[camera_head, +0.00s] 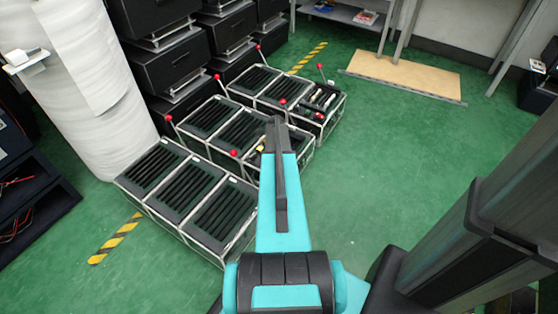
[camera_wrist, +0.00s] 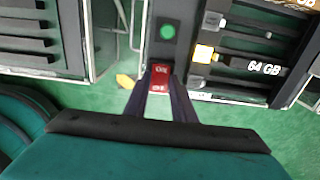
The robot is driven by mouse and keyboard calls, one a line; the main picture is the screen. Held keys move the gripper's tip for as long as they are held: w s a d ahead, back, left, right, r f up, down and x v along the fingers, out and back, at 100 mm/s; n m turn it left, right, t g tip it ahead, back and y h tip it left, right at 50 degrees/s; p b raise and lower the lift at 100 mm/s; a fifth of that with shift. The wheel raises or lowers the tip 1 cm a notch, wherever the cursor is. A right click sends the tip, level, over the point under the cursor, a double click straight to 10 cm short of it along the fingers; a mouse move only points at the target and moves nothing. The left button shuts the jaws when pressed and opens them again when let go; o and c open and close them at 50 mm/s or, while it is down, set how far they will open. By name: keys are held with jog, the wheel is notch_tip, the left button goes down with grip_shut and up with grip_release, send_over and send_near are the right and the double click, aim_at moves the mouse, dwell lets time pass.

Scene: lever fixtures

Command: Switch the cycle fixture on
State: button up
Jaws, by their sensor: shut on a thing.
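A red switch block (camera_wrist: 160,77) with white lettering, upside down and hard to read, sits on a narrow grey panel in the wrist view. A round green light or button (camera_wrist: 167,32) is on the same panel, above the switch in the picture. My gripper (camera_wrist: 162,84) has its dark fingers on both sides of the red block and is shut on it. In the head view my gripper (camera_head: 277,124) reaches the near right end of the rows of crates, and my arm hides the switch. I cannot read any label naming the cycle fixture.
Wire-framed crates with black slats (camera_head: 215,213) stand left of my arm. Several thin rods with red balls (camera_head: 233,153) rise among them. A dark module marked 64 GB (camera_wrist: 265,68) lies right of the panel. Green floor (camera_head: 400,150) is open to the right.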

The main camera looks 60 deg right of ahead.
jog(key=shift+w+g+p, duration=0.15)
jog(key=shift+g+p, duration=0.35)
jog(key=shift+p, duration=0.1)
jog(key=o, duration=1.1)
jog(key=shift+c, duration=0.2)
jog(key=shift+r, duration=0.1)
notch_tip(320, 180, up, 14)
jog(key=w+p, duration=0.1)
jog(key=p, duration=0.1)
jog(key=shift+w+f, duration=0.25)
jog(key=shift+w, duration=0.1)
